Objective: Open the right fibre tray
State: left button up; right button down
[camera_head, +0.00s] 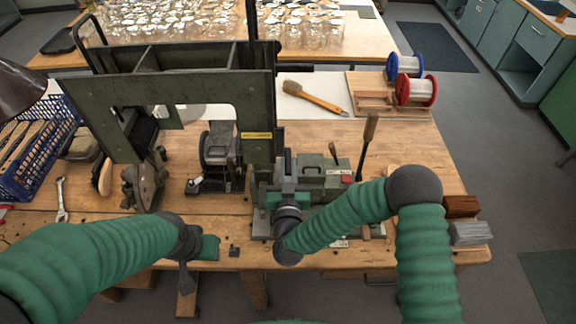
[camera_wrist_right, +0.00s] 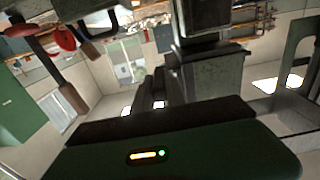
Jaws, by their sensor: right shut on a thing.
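The green tufting machine (camera_head: 258,150) stands on the wooden bench. A low green box-like unit (camera_head: 312,178), apparently the right fibre tray, sits at its right foot. My right gripper (camera_head: 288,172) points away from me at the left side of this unit. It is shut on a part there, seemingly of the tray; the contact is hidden. In the right wrist view, my gripper's green body (camera_wrist_right: 210,155) fills the bottom and dark machine parts (camera_wrist_right: 205,70) lie ahead. My left gripper (camera_head: 187,262) hangs at the bench's front edge; its fingers are unclear.
A blue crate (camera_head: 62,165) and a wrench (camera_head: 61,200) are on the left. A tall wooden-handled lever (camera_head: 366,145) rises right of the unit. A brush (camera_head: 312,96) and wire spools (camera_head: 415,90) lie behind. Brown and grey bristle bundles (camera_head: 470,232) sit at the right corner.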

dwell(0.9)
jog(key=shift+d, duration=0.4)
jog(key=d, duration=1.3)
jog(key=shift+d, duration=0.15)
jog(key=c, duration=1.6)
grip_release()
jog(key=shift+d, duration=0.15)
jog(key=shift+c, duration=0.2)
jog(key=shift+o, duration=1.2)
jog(key=shift+d, duration=0.1)
jog(key=shift+o, duration=0.2)
jog(key=shift+d, duration=0.15)
